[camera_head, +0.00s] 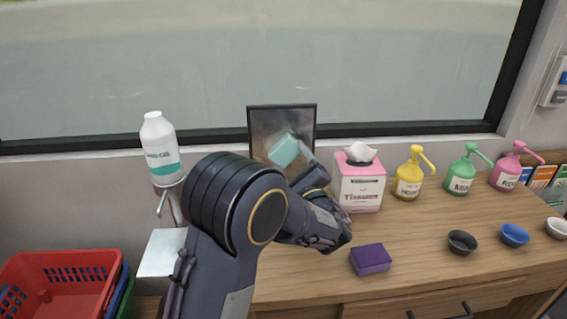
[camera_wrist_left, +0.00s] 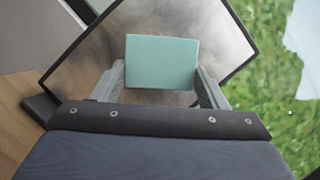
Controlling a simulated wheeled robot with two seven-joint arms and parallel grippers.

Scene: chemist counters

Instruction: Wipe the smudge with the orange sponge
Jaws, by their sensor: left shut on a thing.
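A dark-framed panel (camera_head: 267,124) with a cloudy, brownish smudged surface stands upright at the back of the counter, against the window. It fills much of the left wrist view (camera_wrist_left: 110,50). My left gripper (camera_wrist_left: 162,82) is shut on a teal sponge-like block (camera_wrist_left: 162,62), held in front of the panel. The block also shows in the head view (camera_head: 284,150), over the panel's lower part. I cannot tell whether it touches the surface. No orange sponge shows. A purple sponge (camera_head: 370,259) lies on the counter. My right gripper is not in view.
A tissue box (camera_head: 360,188) stands just right of the panel. Yellow (camera_head: 408,182), green (camera_head: 461,176) and pink (camera_head: 505,172) pump bottles follow. Small bowls (camera_head: 462,242) sit near the front right. A white bottle (camera_head: 160,148) and red basket (camera_head: 75,275) are left.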

